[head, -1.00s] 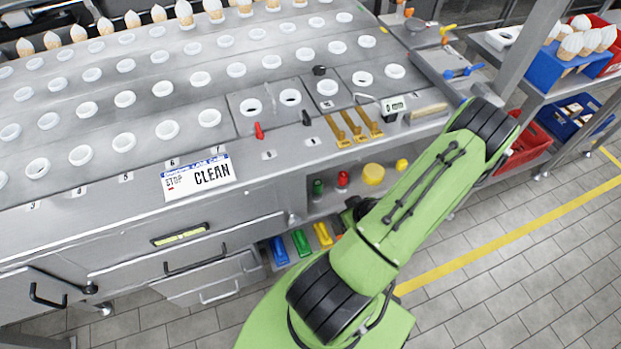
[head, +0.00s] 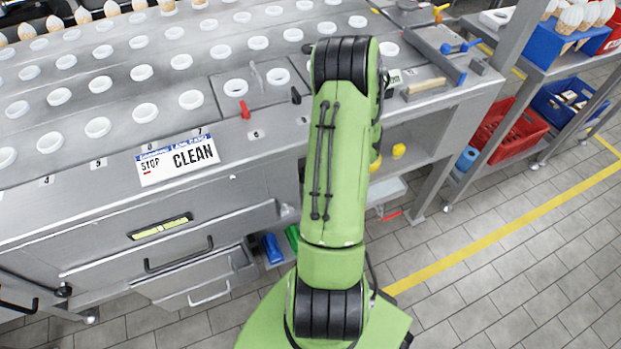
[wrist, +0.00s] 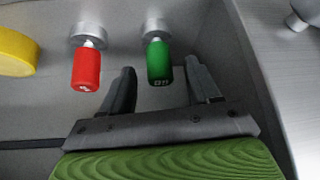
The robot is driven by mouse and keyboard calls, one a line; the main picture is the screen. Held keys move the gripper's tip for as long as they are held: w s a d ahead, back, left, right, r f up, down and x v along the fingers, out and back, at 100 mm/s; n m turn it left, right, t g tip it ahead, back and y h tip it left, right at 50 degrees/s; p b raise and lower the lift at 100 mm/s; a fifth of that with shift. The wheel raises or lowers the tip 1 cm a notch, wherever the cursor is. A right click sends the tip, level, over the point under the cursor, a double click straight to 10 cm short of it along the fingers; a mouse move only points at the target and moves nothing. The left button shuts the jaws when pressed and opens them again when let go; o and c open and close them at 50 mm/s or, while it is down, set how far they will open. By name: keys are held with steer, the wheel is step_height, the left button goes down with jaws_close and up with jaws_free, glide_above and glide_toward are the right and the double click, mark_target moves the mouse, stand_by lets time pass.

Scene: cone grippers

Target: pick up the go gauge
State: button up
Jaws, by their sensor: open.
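The go gauge (wrist: 158,64) has a green handle with small lettering and a metal collar at its upper end in the wrist view. My gripper (wrist: 159,70) is open, with one dark finger on each side of the green handle in the picture. Gaps show on both sides, and no touch is visible. I cannot tell how deep the handle sits between the fingers. A similar red-handled gauge (wrist: 86,68) is just left of the left finger. In the head view my arm hides both gauges and my gripper.
A yellow round piece (wrist: 16,52) lies left of the red gauge. A grey metal wall (wrist: 295,80) stands at the right of the wrist view. In the head view, the steel counter (head: 110,178) with a CLEAN sign (head: 178,160) overhangs the shelf.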

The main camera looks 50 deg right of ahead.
steer(key=x, duration=0.3)
steer(key=shift+f, duration=0.1)
steer(key=shift+c, duration=0.3)
jaws_close()
